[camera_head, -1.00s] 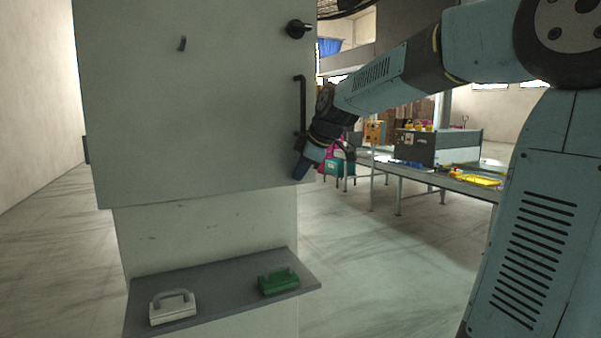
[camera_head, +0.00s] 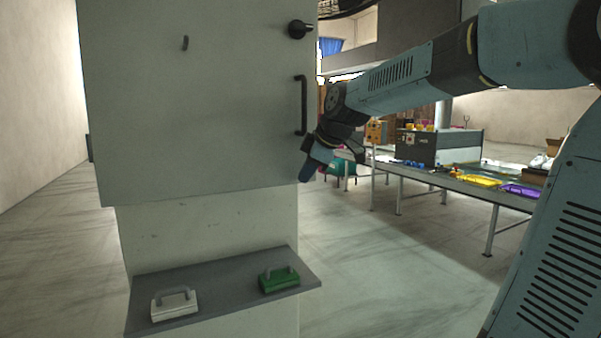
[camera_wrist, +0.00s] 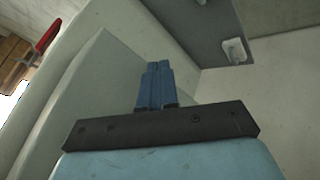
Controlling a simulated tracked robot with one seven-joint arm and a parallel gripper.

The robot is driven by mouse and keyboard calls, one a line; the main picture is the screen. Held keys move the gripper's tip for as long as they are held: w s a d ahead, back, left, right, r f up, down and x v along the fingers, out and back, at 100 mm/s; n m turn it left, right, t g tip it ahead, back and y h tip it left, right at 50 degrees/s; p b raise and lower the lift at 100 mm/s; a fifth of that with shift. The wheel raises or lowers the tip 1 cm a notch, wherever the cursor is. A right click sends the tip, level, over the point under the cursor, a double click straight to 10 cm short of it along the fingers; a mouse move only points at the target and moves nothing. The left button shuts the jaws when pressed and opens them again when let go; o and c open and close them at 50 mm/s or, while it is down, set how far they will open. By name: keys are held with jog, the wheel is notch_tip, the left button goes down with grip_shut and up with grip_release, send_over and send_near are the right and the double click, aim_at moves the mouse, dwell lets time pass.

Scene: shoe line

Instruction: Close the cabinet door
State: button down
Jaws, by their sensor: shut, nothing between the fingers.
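The cabinet door (camera_head: 200,110) is a large pale grey-white panel at left of centre in the head view. It carries a black bar handle (camera_head: 303,105) and a round black knob (camera_head: 299,29) near its right edge. Whether the door stands fully against its frame I cannot tell. My gripper (camera_head: 307,176) is beside the door's lower right edge, below the handle; contact cannot be told. In the wrist view its blue fingers (camera_wrist: 156,84) are together and empty, in front of pale panel surfaces.
Below the cabinet, a grey shelf (camera_head: 220,288) bears a white handled block (camera_head: 174,304) and a green handled block (camera_head: 279,279). A conveyor table (camera_head: 450,176) with yellow and purple items stands at right. Floor between them is clear.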

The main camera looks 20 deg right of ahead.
jog(key=w+d+v, duration=0.1)
jog(key=d+v, duration=0.1)
jog(key=v, duration=0.8)
jog(key=s+a+f+m+h, duration=0.1)
jog(key=s+a+f+m, duration=0.1)
jog(key=s+f+m, duration=0.5)
jog(key=s+a+f+m+g+h, duration=0.1)
jog(key=s+f+m, duration=0.6)
jog(key=s, duration=0.9)
notch_tip(320, 180, down, 3)
jog(key=shift+a+f+h, duration=0.15)
jog(key=shift+a+h, duration=0.45)
jog(key=shift+a, duration=0.5)
jog(key=shift+s, duration=0.2)
